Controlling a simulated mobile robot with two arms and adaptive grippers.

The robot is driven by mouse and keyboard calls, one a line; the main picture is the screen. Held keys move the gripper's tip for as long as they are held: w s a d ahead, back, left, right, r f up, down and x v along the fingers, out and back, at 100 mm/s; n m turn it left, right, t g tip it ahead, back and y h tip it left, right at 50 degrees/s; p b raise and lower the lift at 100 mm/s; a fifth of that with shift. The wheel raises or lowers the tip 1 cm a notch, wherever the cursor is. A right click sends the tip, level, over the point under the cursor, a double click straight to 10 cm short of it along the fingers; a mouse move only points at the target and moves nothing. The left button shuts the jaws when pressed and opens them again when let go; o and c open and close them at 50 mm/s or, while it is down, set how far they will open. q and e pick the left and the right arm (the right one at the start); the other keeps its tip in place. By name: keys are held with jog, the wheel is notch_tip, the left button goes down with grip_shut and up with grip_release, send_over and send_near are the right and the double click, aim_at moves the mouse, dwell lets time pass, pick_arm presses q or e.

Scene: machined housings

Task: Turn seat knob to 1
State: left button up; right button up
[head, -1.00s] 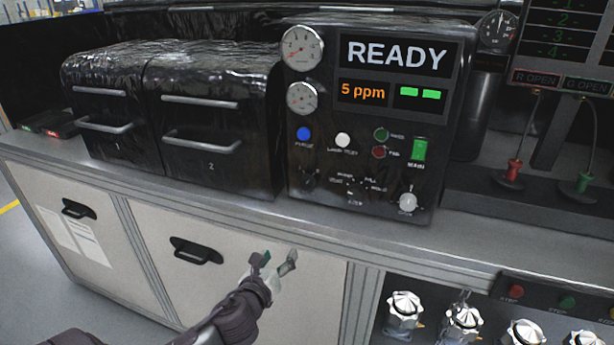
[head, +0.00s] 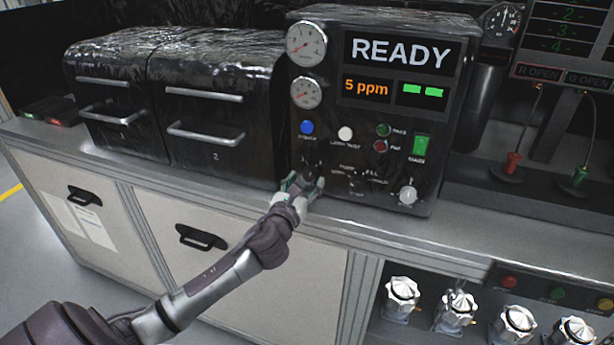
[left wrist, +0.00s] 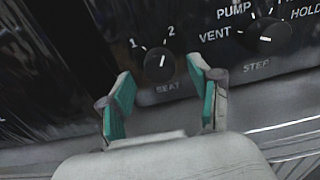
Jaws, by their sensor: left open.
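The seat knob (left wrist: 158,67) is a small black dial labelled SEAT, low on the black control panel (head: 378,205). Marks 1 and 2 stand above it, and its white pointer line leans up and right toward 2. My left gripper (head: 303,184) is at the panel's lower left in the head view, largely hiding the knob there. In the left wrist view my left gripper (left wrist: 160,84) is open, with its green-padded fingertips on either side of and just below the knob. I cannot tell whether they touch it. My right gripper is in neither view.
The STEP knob (left wrist: 267,36) is to the right of the seat knob, with PUMP, VENT and HOLD labels. A white round knob (head: 407,194) is at the panel's lower right. Black drawer housings (head: 215,110) stand left of the panel. The grey counter edge (head: 340,222) runs below.

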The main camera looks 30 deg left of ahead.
pick_arm(q)
jog(key=shift+x, duration=0.75)
jog(key=c, duration=1.1)
jog(key=shift+c, duration=0.2)
jog(key=shift+n, duration=0.3)
jog(key=n+p, duration=0.1)
jog(key=n, duration=0.4)
jog(key=shift+d+n, duration=0.1)
jog(key=shift+n, duration=0.2)
jog(key=n, duration=0.5)
jog(key=shift+r+n, duration=0.1)
jog(key=shift+n, duration=0.3)
